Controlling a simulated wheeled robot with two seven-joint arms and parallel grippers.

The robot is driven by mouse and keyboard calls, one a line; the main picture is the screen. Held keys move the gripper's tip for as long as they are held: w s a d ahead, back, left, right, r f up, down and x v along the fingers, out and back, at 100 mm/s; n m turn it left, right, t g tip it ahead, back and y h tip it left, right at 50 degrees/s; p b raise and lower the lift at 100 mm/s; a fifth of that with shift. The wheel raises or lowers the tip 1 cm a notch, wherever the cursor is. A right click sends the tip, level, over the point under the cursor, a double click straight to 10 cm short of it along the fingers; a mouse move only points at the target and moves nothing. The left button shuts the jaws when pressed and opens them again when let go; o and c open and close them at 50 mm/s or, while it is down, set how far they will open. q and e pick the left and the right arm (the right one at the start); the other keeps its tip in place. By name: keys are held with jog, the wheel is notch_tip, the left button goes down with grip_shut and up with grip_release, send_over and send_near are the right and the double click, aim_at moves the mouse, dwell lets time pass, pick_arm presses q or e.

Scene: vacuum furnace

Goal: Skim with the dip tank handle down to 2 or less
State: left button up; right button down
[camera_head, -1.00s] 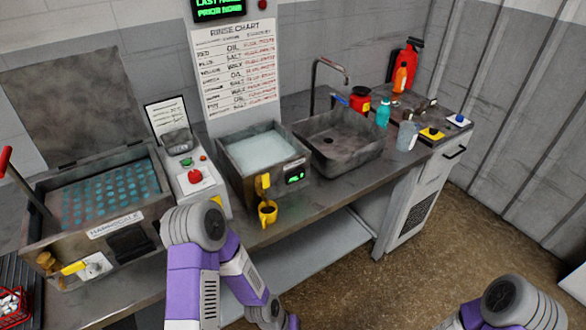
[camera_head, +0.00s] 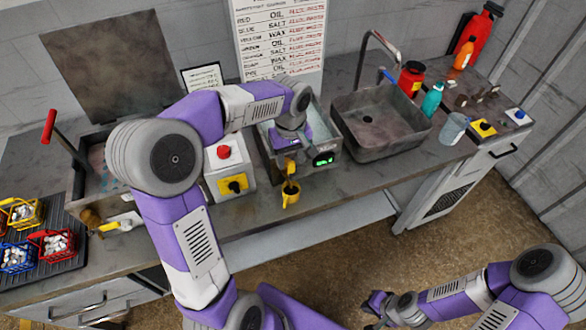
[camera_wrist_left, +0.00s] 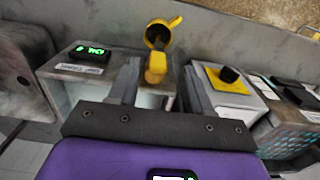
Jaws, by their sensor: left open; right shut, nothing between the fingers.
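The dip tank (camera_head: 331,150) is a grey metal tank with a green digital readout (camera_head: 324,160), too small to read surely. Its yellow handle (camera_wrist_left: 155,68) is on the front and also shows in the head view (camera_head: 291,168). A yellow cup (camera_head: 290,198) hangs below it and shows in the left wrist view (camera_wrist_left: 160,35). My left gripper (camera_wrist_left: 161,72) is open, its fingers on either side of the yellow handle in the picture; contact is not visible. My arm hides much of the tank's inside. My right gripper (camera_head: 376,307) is shut and empty, low over the floor, away from the bench.
A control box (camera_head: 228,172) with a red button and yellow switch stands left of the tank. A sink (camera_head: 380,123) is right. Baskets of white pieces (camera_head: 52,243) sit at far left. Bottles (camera_head: 432,100) and a clear jar (camera_head: 453,129) stand beyond the sink.

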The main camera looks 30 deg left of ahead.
aim_at(291, 180)
pick_arm(q)
notch_tip(291, 180, down, 6)
jog(key=shift+w+f+b, duration=0.15)
jog(key=shift+f+b, duration=0.05)
jog(key=shift+b, duration=0.2)
jog(key=shift+c, duration=0.3)
grip_shut()
